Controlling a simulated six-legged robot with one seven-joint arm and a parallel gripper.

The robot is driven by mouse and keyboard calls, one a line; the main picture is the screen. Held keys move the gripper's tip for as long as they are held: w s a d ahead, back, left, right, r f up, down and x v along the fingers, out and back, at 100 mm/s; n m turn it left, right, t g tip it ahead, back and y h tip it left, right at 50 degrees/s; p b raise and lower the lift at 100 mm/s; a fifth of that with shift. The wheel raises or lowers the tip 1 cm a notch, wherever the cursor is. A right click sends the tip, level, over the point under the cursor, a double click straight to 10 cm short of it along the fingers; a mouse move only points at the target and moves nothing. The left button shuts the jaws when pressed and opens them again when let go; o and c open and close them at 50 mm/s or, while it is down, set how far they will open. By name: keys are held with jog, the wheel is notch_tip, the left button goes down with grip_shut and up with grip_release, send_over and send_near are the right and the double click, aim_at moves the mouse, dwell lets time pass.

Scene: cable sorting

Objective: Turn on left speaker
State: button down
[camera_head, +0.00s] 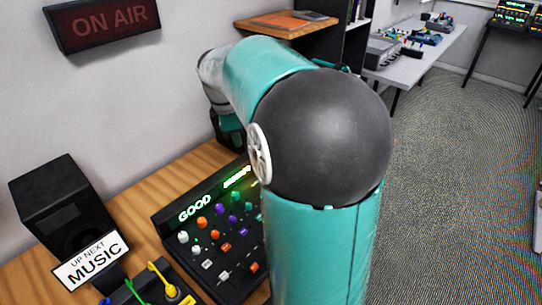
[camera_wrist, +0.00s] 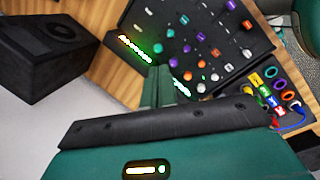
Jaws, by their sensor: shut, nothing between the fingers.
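The left speaker (camera_head: 62,205) is a black box at the far left of the wooden desk in the head view. I cannot make out a switch or a lit lamp on it. A black speaker (camera_wrist: 48,52) also shows at the left of the wrist view, at the opposite side of the mixer from the cables, so it seems to be the other speaker. My gripper (camera_wrist: 160,73) is shut and empty, with its fingers together near the mixer's lit edge. In the head view my arm hides most of the gripper and part of the desk.
The mixer (camera_head: 197,248) has coloured knobs and a lit "GOOD" display. An "ON AIR" sign (camera_head: 103,22) is on the wall. The carpet (camera_head: 455,190) is open at right.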

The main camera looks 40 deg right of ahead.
jog(key=d+f+n, duration=0.2)
jog(key=d+f, duration=0.3)
jog(key=d, duration=0.3)
jog(key=s+d+f+n+g+y, duration=0.1)
jog(key=d+f+n, duration=0.2)
jog(key=d, duration=0.6)
jog(key=s+d+f+n+g+y, duration=0.1)
jog(key=d+f+n, duration=0.1)
jog(key=d+f, duration=0.4)
jog(key=d, duration=0.3)
jog(key=shift+f, duration=0.4)
jog(key=f, duration=0.4)
jog(key=s+f, duration=0.1)
jog(key=f, duration=0.9)
jog(key=shift+s, duration=0.35)
